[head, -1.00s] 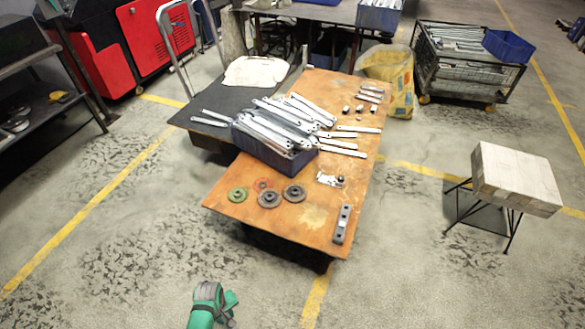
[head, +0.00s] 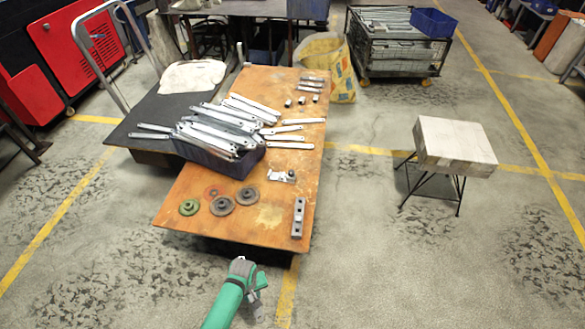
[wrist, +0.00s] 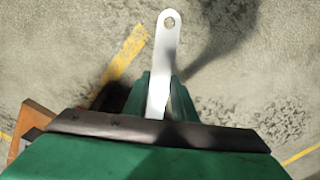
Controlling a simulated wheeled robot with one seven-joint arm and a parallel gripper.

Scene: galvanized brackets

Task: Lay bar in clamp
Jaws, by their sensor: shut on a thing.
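My gripper (head: 256,283) is in front of the table's near edge, over the floor. It is shut on a flat silver bar (wrist: 160,65) with a rounded end and a hole. In the wrist view the bar sticks out between the green fingers (wrist: 181,100), over floor; its other end is hidden. In the head view the bar (head: 257,309) points down from the gripper. A small silver fixture with a dark knob (head: 283,176), perhaps the clamp, sits on the wooden table (head: 185,190). A long grey block with holes (head: 298,217) lies near the table's front right corner.
A dark blue bin (head: 215,166) heaped with similar bars stands mid-table. Green and grey discs (head: 222,206) lie in front of it. Loose bars (head: 293,145) and small parts lie behind. A block-topped stool (head: 453,143) stands right, with open floor between.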

